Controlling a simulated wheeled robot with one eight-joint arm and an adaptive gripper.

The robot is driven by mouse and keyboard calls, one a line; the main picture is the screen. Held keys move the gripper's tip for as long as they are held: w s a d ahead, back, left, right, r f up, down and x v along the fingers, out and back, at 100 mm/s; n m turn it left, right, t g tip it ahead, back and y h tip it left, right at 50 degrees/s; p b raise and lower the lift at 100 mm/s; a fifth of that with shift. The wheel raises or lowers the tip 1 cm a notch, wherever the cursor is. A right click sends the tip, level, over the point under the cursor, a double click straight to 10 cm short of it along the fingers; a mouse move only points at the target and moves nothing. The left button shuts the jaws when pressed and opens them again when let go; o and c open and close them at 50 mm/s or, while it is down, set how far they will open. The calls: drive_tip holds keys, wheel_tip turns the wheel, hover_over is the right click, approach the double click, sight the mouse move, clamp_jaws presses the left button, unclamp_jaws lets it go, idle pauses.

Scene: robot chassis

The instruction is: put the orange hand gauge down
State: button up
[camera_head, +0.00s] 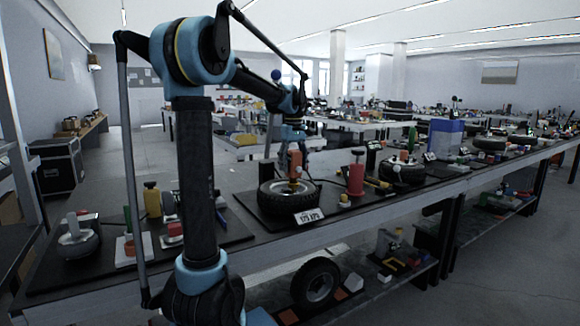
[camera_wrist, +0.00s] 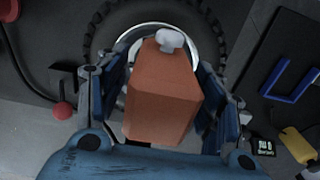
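The orange hand gauge (camera_head: 295,160) is an upright orange block at the hub of a black tyre (camera_head: 270,197) on the bench. In the wrist view the gauge (camera_wrist: 162,100) fills the space between the two blue fingers of my gripper (camera_wrist: 168,75), with a pale round knob at its far end. The fingers lie along both its sides and appear shut on it. The tyre's rim and tread show behind it in the wrist view. Whether the gauge's lower end touches the hub is hidden.
A red cylinder (camera_head: 356,176) stands right of the tyre, and a white label plate (camera_head: 309,216) lies in front. Another wheel (camera_head: 403,171) is farther right. Left of my arm are a yellow bottle (camera_head: 152,200) and a caster wheel (camera_head: 78,240).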

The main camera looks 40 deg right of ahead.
drive_tip(key=shift+r, duration=0.1)
wheel_tip(320, 180, up, 12)
drive_tip(key=shift+r, duration=0.1)
idle(0.6)
drive_tip(key=shift+s, duration=0.1)
idle(0.4)
